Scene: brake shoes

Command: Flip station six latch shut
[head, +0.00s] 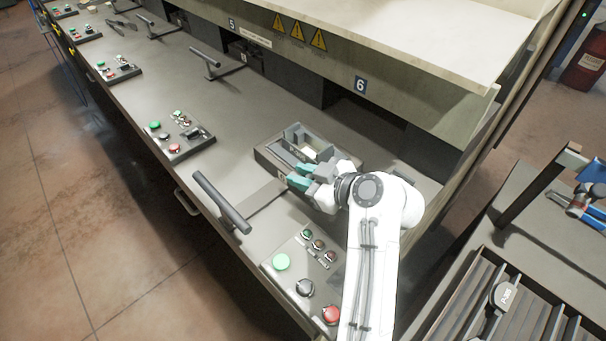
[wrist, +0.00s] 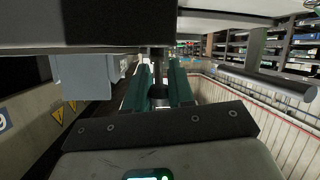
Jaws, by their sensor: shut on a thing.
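The number 6 plate (head: 360,85) marks station six on the machine front. Below it, a grey box-like fixture (head: 268,156) with raised walls and a pale inside sits on the bench. My gripper (head: 301,180), with teal fingers, is at the fixture's near right side. In the wrist view, my gripper (wrist: 158,75) has a dark rod-like part (wrist: 158,92) between its teal fingers. The gripper hides much of this part in the head view, and I cannot tell the latch's angle.
A dark lever handle (head: 221,202) stands left of my gripper. A button panel (head: 302,262) lies in front, and another panel (head: 178,135) lies farther left. The machine's overhanging ledge (head: 420,90) is behind. A slotted rack (head: 510,300) is at right.

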